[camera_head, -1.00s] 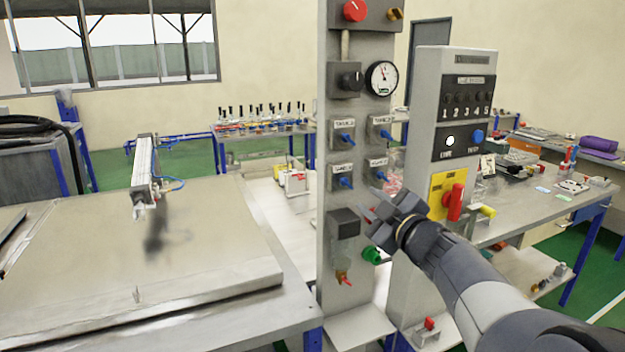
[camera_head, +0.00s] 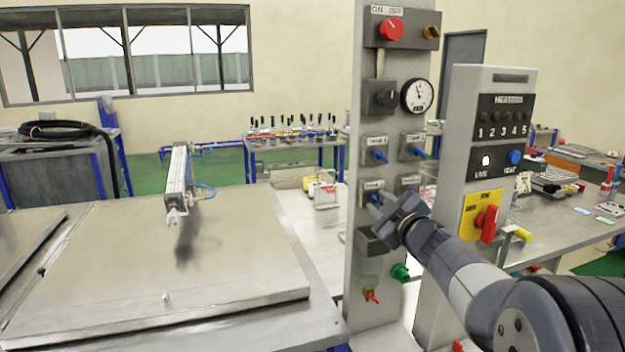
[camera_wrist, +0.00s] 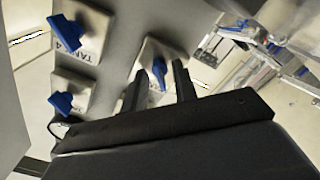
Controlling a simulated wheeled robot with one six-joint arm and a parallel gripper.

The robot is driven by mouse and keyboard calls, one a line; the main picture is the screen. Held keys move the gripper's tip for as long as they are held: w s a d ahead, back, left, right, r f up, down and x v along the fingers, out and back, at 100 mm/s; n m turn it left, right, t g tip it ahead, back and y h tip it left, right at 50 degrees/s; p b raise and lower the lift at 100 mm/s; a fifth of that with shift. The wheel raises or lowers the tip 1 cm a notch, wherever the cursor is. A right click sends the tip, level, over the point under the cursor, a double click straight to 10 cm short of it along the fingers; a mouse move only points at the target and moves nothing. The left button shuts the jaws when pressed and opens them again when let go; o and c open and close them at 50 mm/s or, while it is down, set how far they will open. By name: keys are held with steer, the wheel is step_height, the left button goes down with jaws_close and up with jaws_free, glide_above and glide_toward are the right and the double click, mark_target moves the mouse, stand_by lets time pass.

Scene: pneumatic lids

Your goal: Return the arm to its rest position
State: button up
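My gripper (camera_head: 388,207) is in front of the grey valve panel (camera_head: 360,120), by the lower pair of blue-handled valves. In the wrist view, the two dark fingers (camera_wrist: 172,80) stand apart, with a blue valve handle (camera_wrist: 158,76) showing between or behind them. Whether they touch the handle I cannot tell. Another blue handle on a plate marked TANK (camera_wrist: 88,38) is to the left, with a further blue handle (camera_wrist: 62,102) below it. My arm reaches in from the lower right of the head view.
A pressure gauge (camera_head: 417,95) and red knob (camera_head: 391,29) are higher on the panel. A control pillar (camera_head: 500,76) with a red switch handle (camera_head: 487,223) stands right, close behind my arm. A flat metal lid (camera_head: 120,270) with a pneumatic cylinder (camera_head: 177,178) is left.

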steer(key=b+v, duration=0.1)
steer(key=v, duration=1)
steer(key=p+x, duration=0.1)
steer(key=x, duration=1)
steer(key=shift+w+r+m+p, duration=0.1)
steer(key=shift+r+m+p, duration=0.05)
steer(key=shift+m+p, duration=0.8)
steer(key=shift+m, duration=0.45)
steer(key=m+p, duration=0.2)
steer(key=m, duration=0.2)
steer(key=s+d+b, duration=0.1)
steer(key=s+d, duration=0.1)
steer(key=s, duration=0.4)
steer(key=s+d+f+m+h, duration=0.1)
steer(key=s+d, duration=0.1)
steer(key=s, duration=0.4)
steer(key=shift+s+d+b, duration=0.3)
steer(key=shift+d+b, duration=0.05)
